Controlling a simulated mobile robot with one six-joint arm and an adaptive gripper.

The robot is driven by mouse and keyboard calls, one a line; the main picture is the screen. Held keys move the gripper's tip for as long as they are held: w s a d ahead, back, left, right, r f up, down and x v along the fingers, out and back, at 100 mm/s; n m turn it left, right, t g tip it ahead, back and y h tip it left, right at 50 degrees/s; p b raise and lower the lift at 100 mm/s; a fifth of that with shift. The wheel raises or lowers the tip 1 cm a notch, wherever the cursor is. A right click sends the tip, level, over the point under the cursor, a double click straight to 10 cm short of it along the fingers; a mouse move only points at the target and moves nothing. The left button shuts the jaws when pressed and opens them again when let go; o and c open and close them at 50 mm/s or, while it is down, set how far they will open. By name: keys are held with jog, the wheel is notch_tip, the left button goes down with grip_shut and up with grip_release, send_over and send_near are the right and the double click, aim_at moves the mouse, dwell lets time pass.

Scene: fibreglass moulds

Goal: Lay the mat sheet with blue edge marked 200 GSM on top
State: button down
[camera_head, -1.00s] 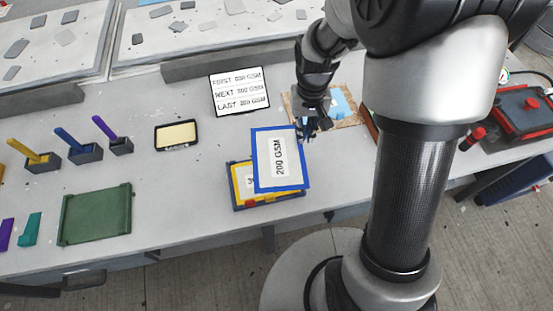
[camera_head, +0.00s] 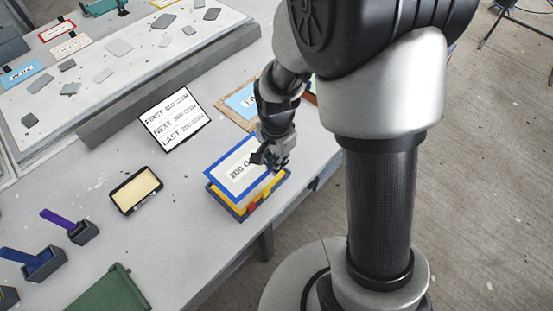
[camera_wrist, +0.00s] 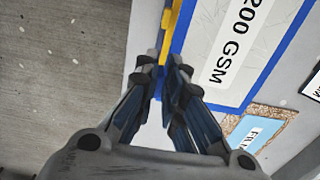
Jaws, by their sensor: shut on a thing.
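The mat sheet with blue edge (camera_head: 225,179) is white and carries the label 200 GSM; the label also shows clearly in the wrist view (camera_wrist: 232,45). It lies over a blue tray (camera_head: 239,216), where a yellow-edged sheet (camera_head: 264,196) shows below its near side. I cannot tell whether the sheets touch. My gripper (camera_head: 266,160) is at the sheet's right end and hides part of the label. In the wrist view my gripper (camera_wrist: 165,75) is shut on the blue edge, beside a yellow strip.
A sign board (camera_head: 174,118) lists FIRST, NEXT and LAST; its numbers are hard to read. A blue card on a cork-like board (camera_head: 240,100) lies behind my gripper. A black-framed cream pad (camera_head: 136,190), coloured-handled holders (camera_head: 84,232) and a green tray (camera_head: 110,292) stand left. Bare table lies between.

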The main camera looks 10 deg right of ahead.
jog(key=shift+f+b, duration=2.6)
jog(key=shift+f, duration=0.8)
jog(key=shift+t+h+b, duration=0.3)
jog(key=shift+h, duration=0.1)
jog(key=shift+a+f+b, duration=0.1)
jog(key=shift+f+b, duration=0.25)
jog(key=shift+b, duration=0.15)
jog(key=shift+f, duration=0.1)
jog(key=shift+f+b, duration=0.65)
jog(key=shift+b, duration=0.25)
jog(key=c, duration=1.6)
grip_release()
jog(key=shift+c, duration=0.2)
